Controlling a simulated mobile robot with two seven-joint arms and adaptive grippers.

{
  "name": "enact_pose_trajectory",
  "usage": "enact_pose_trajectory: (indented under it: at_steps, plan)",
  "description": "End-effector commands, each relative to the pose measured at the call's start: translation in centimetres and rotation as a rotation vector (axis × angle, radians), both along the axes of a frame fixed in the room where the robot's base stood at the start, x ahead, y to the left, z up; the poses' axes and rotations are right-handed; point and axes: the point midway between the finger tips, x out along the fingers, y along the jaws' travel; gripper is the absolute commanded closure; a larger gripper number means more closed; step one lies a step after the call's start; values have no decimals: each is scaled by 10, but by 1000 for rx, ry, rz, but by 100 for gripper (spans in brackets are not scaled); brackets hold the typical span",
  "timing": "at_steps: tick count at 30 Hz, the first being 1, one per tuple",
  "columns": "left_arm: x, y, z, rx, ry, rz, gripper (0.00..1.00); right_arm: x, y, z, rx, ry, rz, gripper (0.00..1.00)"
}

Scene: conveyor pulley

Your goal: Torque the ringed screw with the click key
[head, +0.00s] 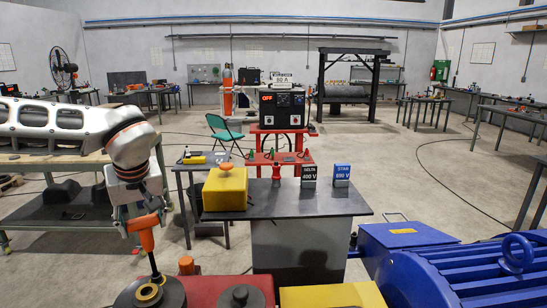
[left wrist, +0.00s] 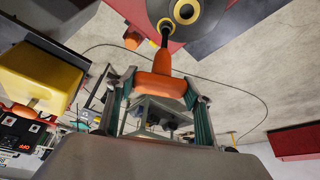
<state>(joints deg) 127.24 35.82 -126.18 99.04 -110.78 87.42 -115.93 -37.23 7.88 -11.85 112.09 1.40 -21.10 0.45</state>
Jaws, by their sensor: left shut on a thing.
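My left gripper (head: 140,222) is shut on the orange handle of the click key (head: 145,238). The key's dark shaft points down, slightly tilted, to a dark round part with a tan ring (head: 149,293) at the bottom of the head view. In the left wrist view my left gripper (left wrist: 158,98) has its fingers on both sides of the orange handle (left wrist: 161,80). The shaft reaches the dark disc beside the yellow ring (left wrist: 186,12). I cannot tell whether the tip is seated on a screw; no screw head shows clearly. My right gripper is not in view.
A red block (head: 226,287) with a dark knob stands right of the ring, and a yellow block (head: 333,296) beyond it. A small orange cylinder (head: 186,265) stands close to the key. A grey table (head: 280,205) is behind. A blue motor (head: 460,275) fills the lower right.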

Motion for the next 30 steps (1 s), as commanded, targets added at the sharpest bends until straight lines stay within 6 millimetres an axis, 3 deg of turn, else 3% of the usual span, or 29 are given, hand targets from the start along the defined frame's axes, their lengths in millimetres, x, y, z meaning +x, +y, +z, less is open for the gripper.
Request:
enact_pose_trajectory:
  at_steps: [14, 30]
  plan:
    - [0, 0, 5, -1, -1, 0, 92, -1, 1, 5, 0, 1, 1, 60]
    - [0, 0, 29, 0, -1, 1, 92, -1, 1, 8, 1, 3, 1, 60]
